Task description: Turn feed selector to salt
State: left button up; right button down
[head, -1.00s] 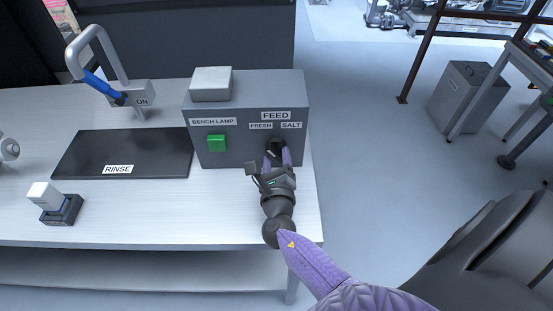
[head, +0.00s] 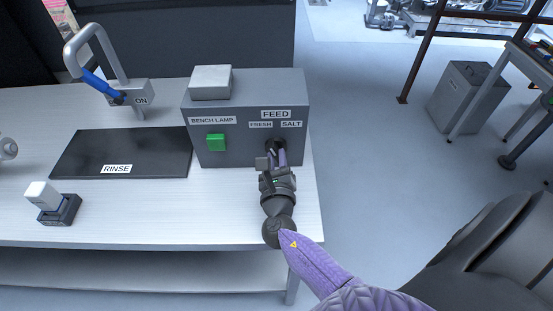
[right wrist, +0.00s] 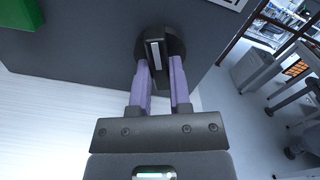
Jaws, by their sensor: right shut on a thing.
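The feed selector is a round black knob (head: 276,146) with a raised grip, on the front of a grey box (head: 243,158) below the FEED, FRESH (head: 260,125) and SALT (head: 291,125) labels. In the right wrist view the knob (right wrist: 175,47) has a white pointer line running nearly straight up, left of a partly cut-off white label (right wrist: 228,3). My right gripper (head: 277,153) has its purple fingers on either side of the knob's grip, shut on it; in the right wrist view the fingers (right wrist: 160,75) flank it. In the head view the pointer is hidden. My left gripper is out of view.
A green BENCH LAMP button (head: 216,142) is left of the knob. A pale block (head: 210,82) sits on the box. A black RINSE mat (head: 80,152), a blue-handled tap (head: 101,87) and a small white-topped device (head: 43,196) are farther left. Bench front is clear.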

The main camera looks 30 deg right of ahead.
jog(key=m+b, duration=0.2)
jog(key=m, duration=0.4)
jog(key=shift+f, duration=0.1)
jog(key=m+b, duration=0.2)
jog(key=m, duration=0.3)
jog(key=shift+m, duration=0.5)
jog(key=c, duration=0.6)
grip_release()
jog(key=shift+o, duration=0.2)
jog(key=v, duration=1)
